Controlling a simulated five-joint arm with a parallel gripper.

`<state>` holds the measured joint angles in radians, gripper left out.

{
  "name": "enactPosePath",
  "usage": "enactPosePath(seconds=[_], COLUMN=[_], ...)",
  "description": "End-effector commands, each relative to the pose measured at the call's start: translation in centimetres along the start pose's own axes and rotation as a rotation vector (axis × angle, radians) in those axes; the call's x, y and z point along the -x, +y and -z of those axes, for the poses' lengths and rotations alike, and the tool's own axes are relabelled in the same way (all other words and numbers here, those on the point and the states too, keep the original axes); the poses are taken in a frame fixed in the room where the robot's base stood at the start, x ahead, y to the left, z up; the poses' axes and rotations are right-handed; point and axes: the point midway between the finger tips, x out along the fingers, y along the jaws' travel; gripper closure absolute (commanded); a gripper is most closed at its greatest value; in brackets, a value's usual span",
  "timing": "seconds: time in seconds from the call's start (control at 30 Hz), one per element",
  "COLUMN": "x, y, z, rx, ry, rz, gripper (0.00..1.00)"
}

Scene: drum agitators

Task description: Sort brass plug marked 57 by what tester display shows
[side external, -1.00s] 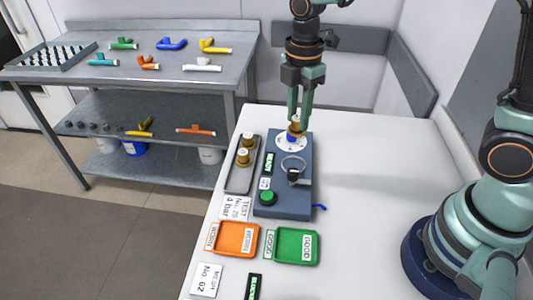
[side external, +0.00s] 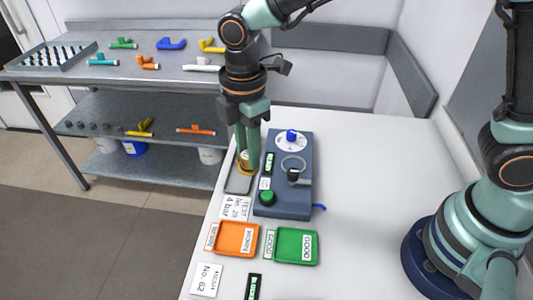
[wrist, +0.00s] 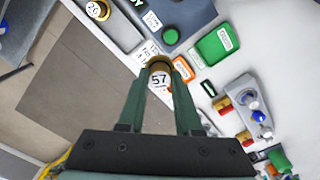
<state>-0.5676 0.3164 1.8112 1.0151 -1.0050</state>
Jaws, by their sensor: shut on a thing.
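My gripper (side external: 247,165) is shut on the brass plug marked 57 (wrist: 159,77), seen between the fingertips in the wrist view. In the side view the gripper is in front of the grey plug tray (side external: 238,184), left of the blue-grey tester (side external: 283,205); its height above the tray is unclear. The tester's white disc (side external: 282,145) with its blue stub (side external: 291,136) is bare. The tester display (side external: 269,163) shows small green text, seemingly READY. The orange tray (side external: 235,240) is labelled WORN and the green tray (side external: 296,246) GOOD.
Another plug marked 26 (wrist: 97,9) stands in the grey tray. The tester has a green button (side external: 267,197). Cards and a small dark display (side external: 254,287) lie near the sorting trays. White table is clear right of the tester. A side bench (side external: 150,65) holds coloured pipe fittings.

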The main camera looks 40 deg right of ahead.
Motion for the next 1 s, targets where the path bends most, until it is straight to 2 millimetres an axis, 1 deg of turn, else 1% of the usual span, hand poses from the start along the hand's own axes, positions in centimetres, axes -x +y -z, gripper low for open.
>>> enactPosePath(seconds=[0.03,0.1,0.2,0.3,0.43,0.63,1.0], x=[-1.3,-2.7,-4.2,-5.2,-5.8,-6.9,-10.1], y=[-0.9,-1.9,-3.2,-4.1,-4.6,-4.7,-4.6], z=[1.6,3.4,5.2,6.3,7.0,7.0,7.0], rx=[0.009,0.007,0.005,0.002,0.000,-0.002,-0.001], ry=[-0.003,-0.003,-0.002,-0.001,0.000,-0.001,-0.001], rz=[0.004,0.004,0.002,0.000,0.000,0.001,0.001], gripper=[1.00,1.00,1.00,1.00,1.00,1.00,1.00])
